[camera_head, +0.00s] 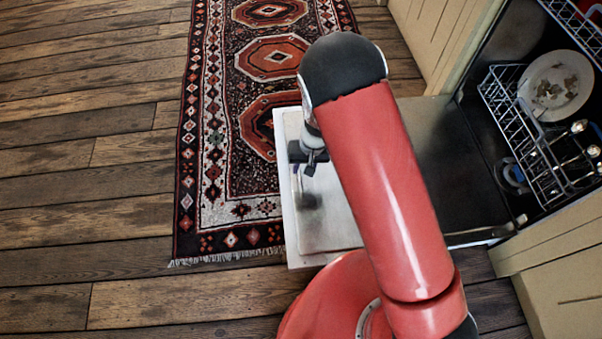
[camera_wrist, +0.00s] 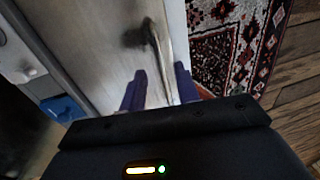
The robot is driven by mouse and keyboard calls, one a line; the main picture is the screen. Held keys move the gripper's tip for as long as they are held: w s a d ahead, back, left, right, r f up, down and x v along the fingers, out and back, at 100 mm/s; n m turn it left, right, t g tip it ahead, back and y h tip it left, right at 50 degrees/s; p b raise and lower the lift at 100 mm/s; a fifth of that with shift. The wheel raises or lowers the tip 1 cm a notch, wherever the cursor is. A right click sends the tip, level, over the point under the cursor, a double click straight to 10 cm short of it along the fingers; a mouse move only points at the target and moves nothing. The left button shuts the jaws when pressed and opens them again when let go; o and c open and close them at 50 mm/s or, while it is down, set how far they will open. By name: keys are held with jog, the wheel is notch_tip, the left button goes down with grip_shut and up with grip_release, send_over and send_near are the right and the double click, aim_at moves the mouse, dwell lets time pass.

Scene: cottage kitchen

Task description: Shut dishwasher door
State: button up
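The dishwasher door (camera_head: 325,230) is folded down and lies out over the floor, with its pale inner face up. My red arm crosses in front of it and hides part of it. My gripper (camera_head: 308,160) is above the door's outer end, near the edge on the rug side. In the wrist view, its two fingers (camera_wrist: 160,70) are apart, with the door's edge (camera_wrist: 168,50) showing between them. I cannot tell whether they touch the door. A dark blurred patch, perhaps a shadow or reflection, shows on the panel.
The dishwasher rack (camera_head: 540,150) holds a stained plate (camera_head: 555,86) and cutlery, inside the opening at right. Cream cabinets (camera_head: 445,35) flank it. A patterned rug (camera_head: 215,150) lies by the door's outer end. The wooden floor (camera_head: 90,200) at left is clear.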

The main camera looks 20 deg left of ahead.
aim_at(300, 177)
jog(key=shift+s+a+f, duration=0.1)
jog(key=shift+a+f, duration=0.05)
jog(key=shift+f, duration=0.8)
jog(key=shift+s+a+f, duration=0.1)
jog(key=shift+a+f, duration=0.05)
jog(key=shift+f, duration=0.8)
grip_shut()
